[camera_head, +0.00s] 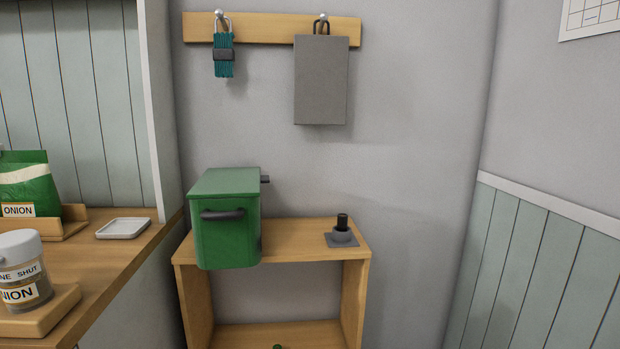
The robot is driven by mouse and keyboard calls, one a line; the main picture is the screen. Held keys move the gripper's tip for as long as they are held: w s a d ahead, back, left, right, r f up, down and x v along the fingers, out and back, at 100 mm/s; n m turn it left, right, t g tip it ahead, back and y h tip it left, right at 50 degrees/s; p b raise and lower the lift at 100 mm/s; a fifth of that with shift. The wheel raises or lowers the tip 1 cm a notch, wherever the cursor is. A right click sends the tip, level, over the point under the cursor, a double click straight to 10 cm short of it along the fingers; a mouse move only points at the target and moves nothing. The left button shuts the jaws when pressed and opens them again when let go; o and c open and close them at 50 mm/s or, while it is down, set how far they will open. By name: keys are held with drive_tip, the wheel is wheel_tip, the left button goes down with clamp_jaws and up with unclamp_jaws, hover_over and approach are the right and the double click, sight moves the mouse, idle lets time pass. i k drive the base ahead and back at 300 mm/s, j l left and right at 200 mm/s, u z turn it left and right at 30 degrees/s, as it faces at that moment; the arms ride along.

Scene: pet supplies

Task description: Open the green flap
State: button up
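A green box (227,235) with a flat green top (225,181) sits at the left end of a small wooden shelf unit. The top looks closed, level on the box; I take it to be the green flap. A dark handle (222,214) runs across the box's front, just below the top edge. A small dark piece (265,179) sticks out at the box's right side near the top. My gripper is not in view.
The wooden shelf unit (300,241) also bears a black knob-like item (342,232). A grey board (321,80) and a teal strap (223,56) hang from a wall rail (265,28).

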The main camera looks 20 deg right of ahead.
sight(235, 181)
drive_tip(key=l, duration=0.8)
drive_tip(key=i+l+u, duration=0.1)
drive_tip(key=i+l, duration=0.15)
drive_tip(key=i+l+u, duration=0.15)
drive_tip(key=l, duration=0.3)
drive_tip(key=i, duration=0.1)
